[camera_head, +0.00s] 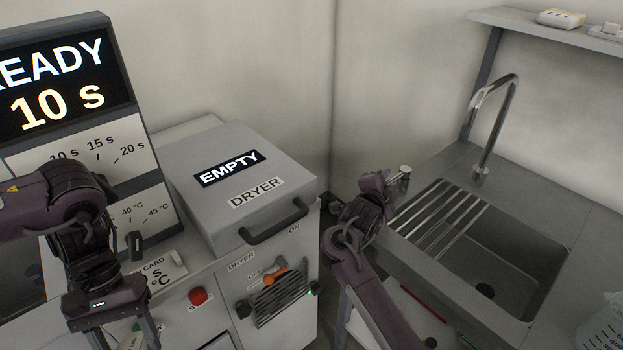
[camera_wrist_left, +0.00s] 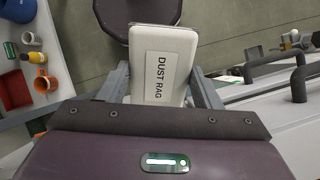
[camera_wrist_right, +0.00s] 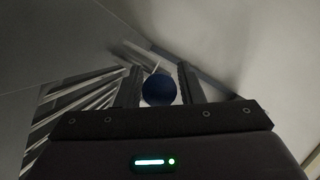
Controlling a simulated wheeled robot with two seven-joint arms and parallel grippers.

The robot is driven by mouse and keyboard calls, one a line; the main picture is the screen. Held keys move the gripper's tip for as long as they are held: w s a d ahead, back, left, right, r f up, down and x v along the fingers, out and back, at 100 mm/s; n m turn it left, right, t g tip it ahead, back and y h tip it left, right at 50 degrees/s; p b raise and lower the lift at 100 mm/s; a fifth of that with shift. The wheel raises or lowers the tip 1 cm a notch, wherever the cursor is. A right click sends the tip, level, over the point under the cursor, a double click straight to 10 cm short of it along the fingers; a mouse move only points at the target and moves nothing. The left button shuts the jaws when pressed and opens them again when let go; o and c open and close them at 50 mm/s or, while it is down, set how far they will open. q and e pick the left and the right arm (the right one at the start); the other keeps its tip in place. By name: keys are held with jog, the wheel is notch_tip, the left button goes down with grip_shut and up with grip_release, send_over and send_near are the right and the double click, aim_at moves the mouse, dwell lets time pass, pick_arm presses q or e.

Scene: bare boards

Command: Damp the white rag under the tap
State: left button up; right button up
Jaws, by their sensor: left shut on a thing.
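The white rag (camera_wrist_left: 160,65), a flat pale block lettered DUST RAG, is held between the fingers of my left gripper (camera_wrist_left: 160,92) in the left wrist view. In the head view my left gripper (camera_head: 123,338) points down at the lower left, away from the sink. The metal tap (camera_head: 490,125) arches over the back of the sink (camera_head: 535,258); no water shows. My right gripper (camera_head: 386,182) is at a small metal fitting (camera_head: 404,172) by the sink's left edge. In the right wrist view a dark blue round knob (camera_wrist_right: 158,90) sits between its fingers; whether they grip it is unclear.
A grey dryer (camera_head: 245,165) marked EMPTY, with a dark bar handle (camera_head: 275,222), stands between my arms. A display panel (camera_head: 60,85) reading READY 10 s stands at the left. A ribbed drainer (camera_head: 440,215) lies left of the basin. A shelf (camera_head: 560,30) hangs above.

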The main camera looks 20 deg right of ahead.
grip_shut()
pick_arm(q)
jog(key=shift+f, duration=0.1)
pick_arm(e)
jog(key=shift+s+d+f+n+t+y, duration=0.15)
jog(key=shift+s+n+t+y, duration=0.15)
jog(key=shift+s+n+y, duration=0.15)
pick_arm(q)
jog(key=shift+f+b, duration=0.2)
jog(key=shift+b, duration=0.15)
pick_arm(e)
jog(key=shift+s+d+n+t+y, duration=0.2)
jog(key=shift+s+n+t+y, duration=0.05)
jog(key=shift+n+t+y, duration=0.55)
grip_release()
jog(key=shift+a, duration=0.1)
pick_arm(q)
jog(key=shift+f+b, duration=0.4)
jog(key=shift+f, duration=0.05)
pick_arm(e)
jog(key=v, duration=1.2)
